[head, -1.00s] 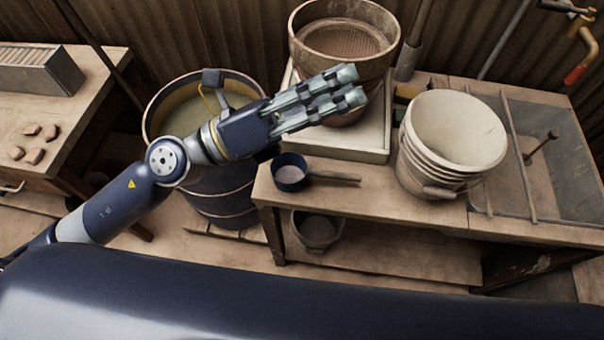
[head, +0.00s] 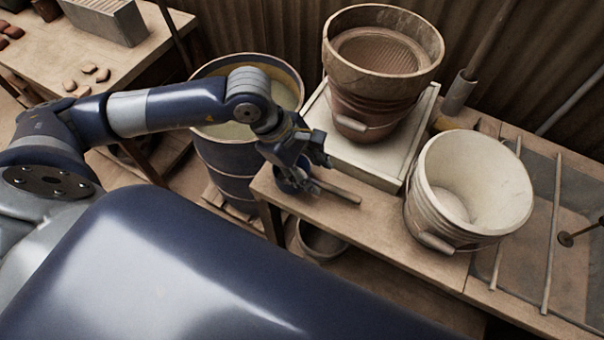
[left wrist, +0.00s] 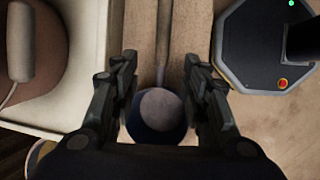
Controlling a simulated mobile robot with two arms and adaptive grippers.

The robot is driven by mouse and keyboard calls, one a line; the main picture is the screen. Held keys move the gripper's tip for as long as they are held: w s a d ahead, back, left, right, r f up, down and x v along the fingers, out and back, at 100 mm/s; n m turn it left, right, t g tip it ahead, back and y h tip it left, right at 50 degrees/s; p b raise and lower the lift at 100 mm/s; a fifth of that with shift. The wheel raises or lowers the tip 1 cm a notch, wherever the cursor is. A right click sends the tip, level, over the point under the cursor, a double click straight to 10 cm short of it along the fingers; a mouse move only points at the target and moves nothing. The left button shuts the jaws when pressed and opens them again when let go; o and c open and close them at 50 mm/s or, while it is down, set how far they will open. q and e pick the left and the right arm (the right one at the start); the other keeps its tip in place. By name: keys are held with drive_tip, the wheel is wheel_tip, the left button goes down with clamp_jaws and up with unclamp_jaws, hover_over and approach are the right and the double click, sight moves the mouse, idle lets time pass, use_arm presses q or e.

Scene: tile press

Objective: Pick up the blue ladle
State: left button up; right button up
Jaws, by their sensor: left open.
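The blue ladle lies on the wooden bench (head: 375,236), near its left end. Its bowl is mostly hidden by my gripper in the head view, while its handle (head: 337,190) points right. In the left wrist view the ladle's round bowl (left wrist: 158,115) sits low between the fingers, with the handle running up the picture. My left gripper (head: 306,160) is over the ladle, pointing down. Its open fingers (left wrist: 160,80) stand on either side of the ladle with gaps visible. My right gripper is not in view.
A white bucket (head: 425,205) stands on the bench to the right. A brown pot (head: 375,100) rests on a pale square slab (head: 392,170) behind the ladle. A blue barrel (head: 222,160) stands left of the bench. A smaller pot (head: 322,243) is below the bench top.

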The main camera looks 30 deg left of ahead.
sight(322, 184)
use_arm(q)
drive_tip(key=shift+w+d+f, duration=0.1)
drive_tip(key=shift+d+f, duration=0.15)
drive_tip(key=shift+f, duration=0.15)
drive_tip(key=x, duration=0.2)
drive_tip(key=b+x, duration=0.1)
drive_tip(key=x, duration=0.2)
drive_tip(key=shift+s+d+r+b, duration=0.1)
drive_tip(key=shift+s+d+b, duration=0.1)
drive_tip(key=shift+b, duration=0.1)
drive_tip(key=shift+w+d, duration=0.1)
drive_tip(key=shift+d, duration=0.05)
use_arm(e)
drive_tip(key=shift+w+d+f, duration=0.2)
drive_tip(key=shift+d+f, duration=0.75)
use_arm(q)
drive_tip(key=c, duration=0.8)
clamp_jaws()
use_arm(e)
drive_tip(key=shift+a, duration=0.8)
